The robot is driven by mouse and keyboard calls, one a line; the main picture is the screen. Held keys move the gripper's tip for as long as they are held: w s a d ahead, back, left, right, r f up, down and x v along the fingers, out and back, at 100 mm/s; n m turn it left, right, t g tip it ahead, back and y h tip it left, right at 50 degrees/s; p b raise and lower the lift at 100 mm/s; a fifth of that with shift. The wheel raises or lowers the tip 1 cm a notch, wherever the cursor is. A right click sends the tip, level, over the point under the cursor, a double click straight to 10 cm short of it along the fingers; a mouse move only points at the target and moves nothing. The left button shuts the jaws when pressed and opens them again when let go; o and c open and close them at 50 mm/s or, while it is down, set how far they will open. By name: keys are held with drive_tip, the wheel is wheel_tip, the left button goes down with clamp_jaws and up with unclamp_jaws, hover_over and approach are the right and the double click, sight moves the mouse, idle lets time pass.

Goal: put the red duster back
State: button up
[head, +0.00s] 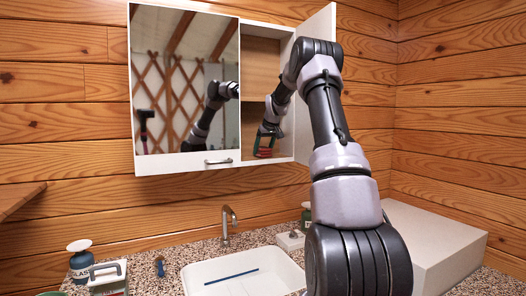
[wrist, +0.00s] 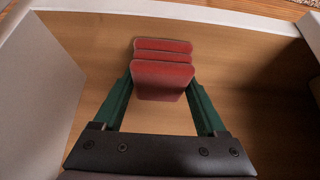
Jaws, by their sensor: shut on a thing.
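The red duster (wrist: 163,78) shows in the wrist view as stacked red slabs between the green fingers of my gripper (wrist: 160,85). My gripper is shut on it. In the head view my gripper (head: 266,142) reaches into the open right part of the white wall cabinet (head: 284,30), in the lower compartment below a shelf. A little red of the duster (head: 265,152) shows there, low near the cabinet floor. I cannot tell whether the duster touches the floor. Wood-coloured cabinet surface (wrist: 240,75) lies behind it in the wrist view.
The cabinet's right door (head: 318,22) stands open beside my arm; its left door is a mirror (head: 185,80), shut, reflecting my arm. Below are a white sink (head: 240,277), tap (head: 227,226), dark bottle (head: 80,262) and speckled counter (head: 150,255). A pale box (head: 435,240) stands at right.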

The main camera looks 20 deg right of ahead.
drive_tip(key=shift+f, duration=0.25)
drive_tip(key=o, duration=1.2)
drive_tip(key=shift+o, duration=0.2)
drive_tip(key=shift+r, duration=0.1)
drive_tip(key=v, duration=1.2)
drive_tip(key=s+a+r, duration=0.4)
drive_tip(key=s+a, duration=0.5)
drive_tip(key=s+a+f+m, duration=0.1)
drive_tip(key=s+a, duration=0.3)
drive_tip(key=s, duration=0.7)
drive_tip(key=s+a+f+m+y, duration=0.1)
drive_tip(key=s+a+f+m, duration=0.1)
drive_tip(key=s, duration=0.9)
drive_tip(key=s+a+f+m, duration=0.1)
drive_tip(key=s+a+f, duration=0.2)
drive_tip(key=s+a, duration=0.4)
drive_tip(key=s, duration=0.4)
drive_tip(key=shift+s+f+m+t+y, duration=0.3)
drive_tip(key=shift+s+f+y, duration=0.1)
